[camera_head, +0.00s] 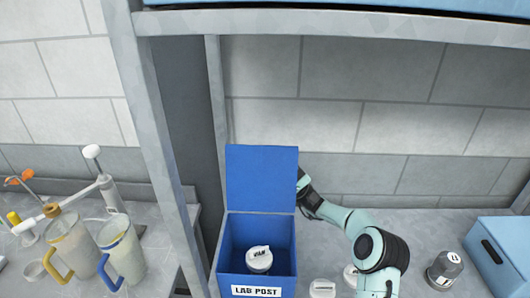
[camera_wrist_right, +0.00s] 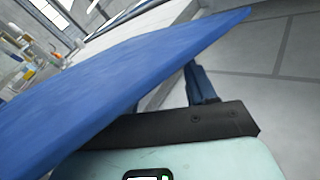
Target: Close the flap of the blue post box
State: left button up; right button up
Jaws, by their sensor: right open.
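The blue post box (camera_head: 230,262), labelled "LAB POST", stands on the grey counter with its top open. Its flap (camera_head: 262,178) stands up at the back edge. A white-lidded container (camera_head: 259,260) is inside the box. My right gripper (camera_head: 300,181) is open at the flap's right edge, partly hidden by it. In the right wrist view the flap (camera_wrist_right: 110,80) crosses close in front of the gripper; one finger (camera_wrist_right: 202,84) shows past its edge. I cannot tell whether they touch. My left gripper is not in view.
A grey shelf post (camera_head: 165,130) rises left of the box. Pitchers (camera_head: 122,252) stand on the left counter. White-lidded containers (camera_head: 322,289) are right of the box, near my arm. A grey jar (camera_head: 444,268) and light-blue box (camera_head: 498,250) stand farther right.

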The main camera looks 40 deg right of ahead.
aim_at(266, 157)
jog(key=shift+p+x, duration=0.35)
jog(key=shift+x, duration=1.5)
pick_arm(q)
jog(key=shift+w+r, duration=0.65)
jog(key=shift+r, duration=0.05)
